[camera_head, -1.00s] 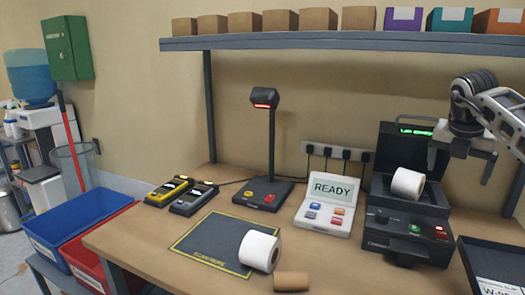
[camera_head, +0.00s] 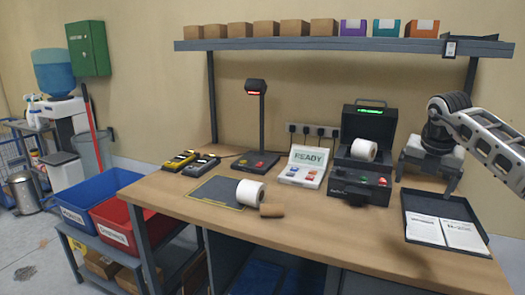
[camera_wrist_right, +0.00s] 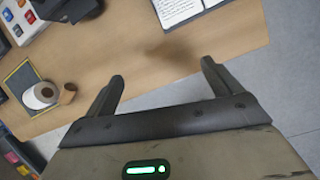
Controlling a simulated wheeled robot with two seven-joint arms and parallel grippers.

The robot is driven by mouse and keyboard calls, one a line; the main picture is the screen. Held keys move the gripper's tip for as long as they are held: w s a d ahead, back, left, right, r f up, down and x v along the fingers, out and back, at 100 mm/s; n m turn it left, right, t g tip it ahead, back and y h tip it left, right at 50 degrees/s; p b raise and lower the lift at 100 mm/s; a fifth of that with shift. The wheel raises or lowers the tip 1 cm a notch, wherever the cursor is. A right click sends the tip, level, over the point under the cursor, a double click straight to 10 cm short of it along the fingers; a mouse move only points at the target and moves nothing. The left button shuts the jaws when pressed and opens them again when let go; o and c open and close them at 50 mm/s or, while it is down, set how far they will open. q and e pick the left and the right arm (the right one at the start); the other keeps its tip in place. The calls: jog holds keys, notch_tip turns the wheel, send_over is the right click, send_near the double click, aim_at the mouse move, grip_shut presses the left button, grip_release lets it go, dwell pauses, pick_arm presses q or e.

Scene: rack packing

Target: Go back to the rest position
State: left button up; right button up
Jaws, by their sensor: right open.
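My right gripper (camera_head: 426,182) is open and empty, right of the black printer (camera_head: 362,182) and near the back of the black tray (camera_head: 407,207) in the head view. In the right wrist view its two fingers (camera_wrist_right: 162,72) are spread, with bare table and floor beyond them. A white roll (camera_head: 364,151) sits in the open top of the printer. Another white roll (camera_head: 251,191) lies on its side on the dark mat (camera_head: 212,190), with a brown cardboard core (camera_head: 272,211) beside it. My left gripper is not in view.
The tray holds white papers (camera_head: 463,235). A READY console (camera_head: 304,166), a scanner stand (camera_head: 257,162) and two handheld devices (camera_head: 190,161) stand at the back. A shelf (camera_head: 330,45) with boxes hangs above. Blue (camera_head: 90,195) and red (camera_head: 135,225) bins stand left. The front table strip is clear.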

jog(key=a+f+n+y, duration=0.2)
jog(key=a+f+y, duration=0.2)
jog(key=a+f, duration=0.5)
jog(key=a+f+n+y, duration=0.2)
jog(key=a+f+y, duration=0.2)
jog(key=a, duration=0.9)
jog(key=s+a+f+m+t+y, duration=0.1)
jog(key=s+a+m+t+y, duration=0.15)
jog(key=s+a+y, duration=0.4)
jog(key=s+a+f+m+t+y, duration=0.2)
jog(key=s+a+m+y, duration=0.1)
jog(key=a, duration=0.7)
jog(key=s+d+f+m+t+h, duration=0.1)
jog(key=s+d+f+m+h, duration=0.4)
jog(key=s+f+m, duration=0.4)
jog(key=s+d+f+m+t+h, duration=0.1)
jog(key=s+d+f+m+h, duration=0.5)
jog(key=s+m, duration=0.6)
notch_tip(320, 180, down, 4)
jog(key=shift+s+r+m+h, duration=0.15)
jog(key=shift+s+m+h, duration=0.15)
jog(key=shift+m+h, duration=0.85)
